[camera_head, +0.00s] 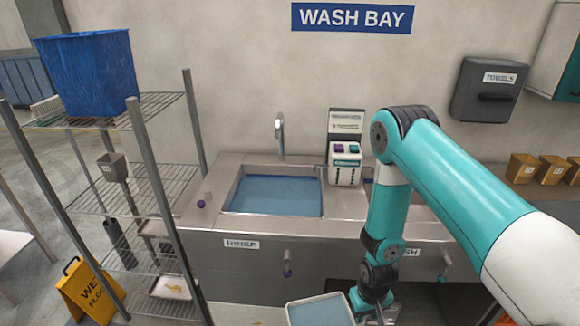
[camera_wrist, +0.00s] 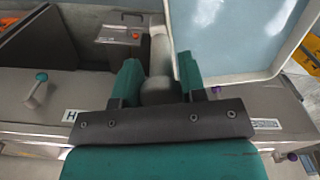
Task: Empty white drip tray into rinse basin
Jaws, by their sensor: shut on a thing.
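The white drip tray (camera_head: 318,297) is at the bottom of the head view, low in front of the sink counter. It looks about level and has a pale blue surface inside that looks like liquid. In the wrist view the tray (camera_wrist: 294,42) fills the upper right. My gripper (camera_wrist: 160,80) is shut on the tray's grey handle (camera_wrist: 158,60), between its teal fingers. In the head view my gripper (camera_head: 378,312) is beside the tray's right side, partly cut off. The rinse basin (camera_head: 270,217), labelled RINSE, is behind and left of the tray and holds blue water.
A tap (camera_head: 280,135) rises behind the rinse basin. My arm hides much of the wash side. A wire rack (camera_head: 160,105) with a blue bin (camera_head: 88,72) stands left. A yellow wet-floor sign (camera_head: 88,290) is at lower left.

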